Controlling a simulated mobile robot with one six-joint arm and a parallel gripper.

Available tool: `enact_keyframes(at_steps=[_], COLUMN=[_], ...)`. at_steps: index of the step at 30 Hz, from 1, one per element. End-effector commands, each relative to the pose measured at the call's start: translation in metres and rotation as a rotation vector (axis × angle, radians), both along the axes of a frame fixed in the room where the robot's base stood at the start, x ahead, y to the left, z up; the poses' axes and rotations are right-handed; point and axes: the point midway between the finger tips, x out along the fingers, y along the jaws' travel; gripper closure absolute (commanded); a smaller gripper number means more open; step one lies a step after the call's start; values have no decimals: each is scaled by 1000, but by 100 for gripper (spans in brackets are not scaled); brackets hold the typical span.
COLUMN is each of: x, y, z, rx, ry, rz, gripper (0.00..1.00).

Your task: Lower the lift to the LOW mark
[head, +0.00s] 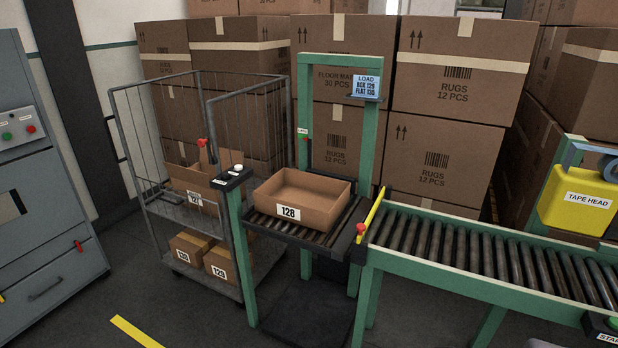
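The lift is a roller platform (270,229) in a green frame (300,75), level or nearly level with the conveyor. An open, empty-looking cardboard box labelled 128 (300,200) sits on it. A small control box (232,178) with a white button stands on a green post at the platform's left. A small label (303,131) is on the frame's left upright, too small to read surely. No LOW mark can be made out. My gripper is not in view.
A roller conveyor (470,250) runs right, behind a yellow bar (371,214), towards a yellow tape head (578,200). A wire cart (185,225) with several boxes stands left of the lift. A grey cabinet (45,190) is far left. Floor in front is clear.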

Motion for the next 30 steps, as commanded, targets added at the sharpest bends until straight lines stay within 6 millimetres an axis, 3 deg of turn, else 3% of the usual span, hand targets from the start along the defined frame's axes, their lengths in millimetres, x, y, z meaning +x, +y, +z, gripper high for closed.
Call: enact_keyframes(at_steps=[1,6,30], x=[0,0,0], y=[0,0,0], z=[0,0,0], rx=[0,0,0], ry=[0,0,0], rz=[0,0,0], gripper=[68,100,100])
